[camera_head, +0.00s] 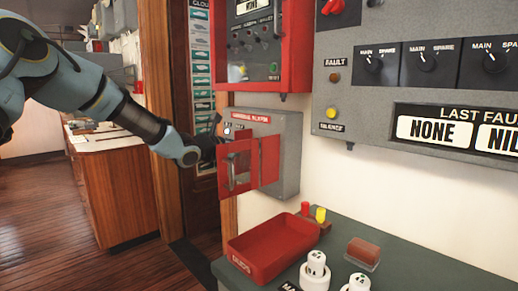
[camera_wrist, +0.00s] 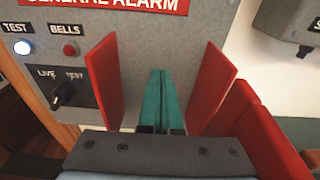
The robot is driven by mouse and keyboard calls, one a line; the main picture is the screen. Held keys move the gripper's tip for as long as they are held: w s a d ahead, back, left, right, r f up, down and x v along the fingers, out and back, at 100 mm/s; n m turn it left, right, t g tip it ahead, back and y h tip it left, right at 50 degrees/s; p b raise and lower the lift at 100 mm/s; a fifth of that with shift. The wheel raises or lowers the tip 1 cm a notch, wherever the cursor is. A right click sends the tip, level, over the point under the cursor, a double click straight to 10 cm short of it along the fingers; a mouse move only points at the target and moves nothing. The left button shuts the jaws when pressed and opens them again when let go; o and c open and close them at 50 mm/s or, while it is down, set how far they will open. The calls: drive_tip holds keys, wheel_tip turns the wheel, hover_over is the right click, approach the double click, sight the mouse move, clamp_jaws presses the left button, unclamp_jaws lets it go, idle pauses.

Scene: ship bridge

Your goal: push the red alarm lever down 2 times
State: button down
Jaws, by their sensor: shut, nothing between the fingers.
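The grey general alarm box (camera_head: 290,155) is on the wall in the head view, with red side plates (camera_head: 235,165) standing out from its front. In the wrist view, a left red plate (camera_wrist: 105,82) and a right red plate (camera_wrist: 213,88) flank my gripper (camera_wrist: 166,75). Its teal fingers are shut together with nothing between them, in the gap between the plates. In the head view the fingertips are hidden. I cannot make out the red lever for certain; it may be hidden by my gripper or the plates.
A red tray (camera_head: 258,262) and white knobs (camera_head: 315,270) are on the console below. On the alarm box are a lit test lamp (camera_wrist: 22,47), a red bells lamp (camera_wrist: 69,48) and a live/test switch (camera_wrist: 62,93). A red-framed panel (camera_head: 300,45) is above.

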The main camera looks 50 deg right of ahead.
drive_tip(key=shift+r+p, duration=0.55)
drive_tip(key=shift+r, duration=0.75)
drive_tip(key=a+r+b, duration=0.1)
drive_tip(key=a, duration=0.8)
drive_tip(key=shift+w, duration=0.25)
drive_tip(key=shift+s, duration=0.1)
idle(0.4)
